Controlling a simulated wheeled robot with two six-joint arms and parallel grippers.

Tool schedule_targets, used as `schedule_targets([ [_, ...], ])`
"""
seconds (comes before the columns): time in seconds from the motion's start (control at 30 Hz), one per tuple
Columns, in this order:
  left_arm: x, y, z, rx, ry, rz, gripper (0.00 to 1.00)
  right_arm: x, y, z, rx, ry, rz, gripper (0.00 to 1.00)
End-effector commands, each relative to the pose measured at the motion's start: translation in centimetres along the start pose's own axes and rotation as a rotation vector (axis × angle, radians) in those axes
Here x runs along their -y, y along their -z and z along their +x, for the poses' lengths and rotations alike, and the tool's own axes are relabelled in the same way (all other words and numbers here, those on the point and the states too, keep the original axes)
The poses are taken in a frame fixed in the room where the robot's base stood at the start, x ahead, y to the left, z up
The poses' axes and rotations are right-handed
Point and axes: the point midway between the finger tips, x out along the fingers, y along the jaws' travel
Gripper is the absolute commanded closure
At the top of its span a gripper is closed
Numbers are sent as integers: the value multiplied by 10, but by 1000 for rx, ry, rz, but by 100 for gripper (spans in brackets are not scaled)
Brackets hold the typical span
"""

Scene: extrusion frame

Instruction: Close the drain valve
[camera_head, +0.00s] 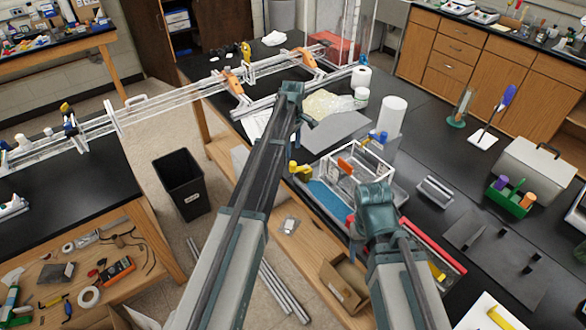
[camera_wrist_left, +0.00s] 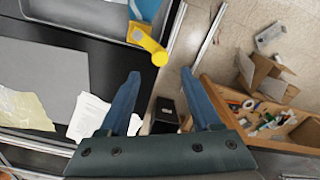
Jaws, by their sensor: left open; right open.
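In the left wrist view the yellow handle (camera_wrist_left: 149,43) shows near the top middle, beside the tray's wall, with a rounded yellow end. My left gripper (camera_wrist_left: 159,76) is open and empty, its fingertips apart from the handle and lower in that picture.
A clear-walled frame (camera_head: 358,160) stands at the tray. A grey sheet (camera_head: 335,133) and crumpled yellowish packaging (camera_head: 328,104) lie on the bench behind. A black bin (camera_head: 182,182) stands on the floor left of the bench.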

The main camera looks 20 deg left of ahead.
Motion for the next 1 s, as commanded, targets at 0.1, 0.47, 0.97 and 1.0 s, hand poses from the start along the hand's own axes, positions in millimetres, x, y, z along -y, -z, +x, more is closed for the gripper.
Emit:
schedule_targets([
  [0.1, 0, 0, 25, 0, 0, 0, 35, 2, 1, 25, 0, -1, -4, 37],
  [0.47, 0, 0, 71, 0, 0, 0, 35, 6, 4, 70, 0, -2, -12, 37],
  [0.97, 0, 0, 77, 0, 0, 0, 46, 7, 4, 76, 0, -2, -12, 37],
  [1.0, 0, 0, 77, 0, 0, 0, 53, 7, 4, 76, 0, -2, -12, 37],
])
